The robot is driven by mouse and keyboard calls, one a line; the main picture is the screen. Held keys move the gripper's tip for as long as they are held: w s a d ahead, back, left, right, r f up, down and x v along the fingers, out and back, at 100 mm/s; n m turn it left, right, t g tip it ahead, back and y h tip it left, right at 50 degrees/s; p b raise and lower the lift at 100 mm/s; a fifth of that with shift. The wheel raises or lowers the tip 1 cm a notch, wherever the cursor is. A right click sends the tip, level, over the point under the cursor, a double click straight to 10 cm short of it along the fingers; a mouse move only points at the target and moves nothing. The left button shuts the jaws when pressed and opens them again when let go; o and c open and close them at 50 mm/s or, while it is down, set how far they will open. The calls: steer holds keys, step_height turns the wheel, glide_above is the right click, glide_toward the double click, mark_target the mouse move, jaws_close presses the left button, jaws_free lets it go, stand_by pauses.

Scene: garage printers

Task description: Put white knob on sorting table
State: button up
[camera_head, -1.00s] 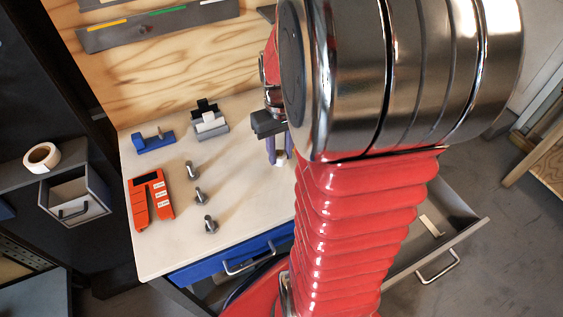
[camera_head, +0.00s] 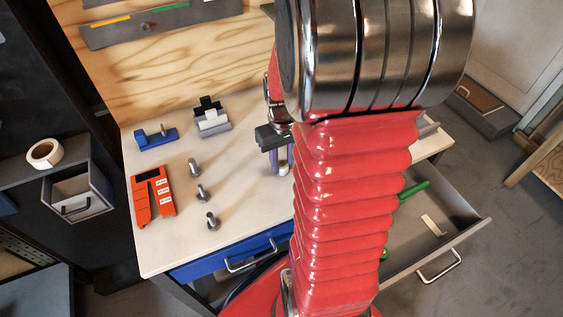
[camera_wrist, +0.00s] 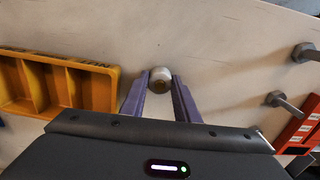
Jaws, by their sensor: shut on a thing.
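The white knob (camera_head: 284,168) is small and round, with a tan centre seen in the wrist view (camera_wrist: 160,78). My gripper (camera_head: 277,164) is shut on it, with one purple finger on each side, also seen in the wrist view (camera_wrist: 160,88). The fingers point down over the pale top of the table (camera_head: 243,180), which I take as the sorting table. The knob is close to this top; I cannot tell whether it touches. My red arm hides the table's right part in the head view.
A blue part (camera_head: 155,138) and a grey block (camera_head: 211,118) are behind. The wrist view shows a yellow tray (camera_wrist: 58,86). An open drawer (camera_head: 440,245) juts out right.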

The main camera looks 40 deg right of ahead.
mark_target(282, 164)
steer(key=o, duration=1)
steer(key=shift+o, duration=0.2)
step_height(282, 164, up, 12)
stand_by(0.6)
steer(key=s+a+r+n+t, duration=0.1)
steer(key=s+a+r+t, duration=0.1)
steer(key=a, duration=0.8)
steer(key=s+a+r+n+t, duration=0.2)
steer(key=a+r, duration=0.3)
steer(key=a, duration=0.6)
steer(key=shift+s+r+t, duration=0.2)
steer(key=shift+s+t, duration=0.35)
steer(key=shift+t, duration=0.25)
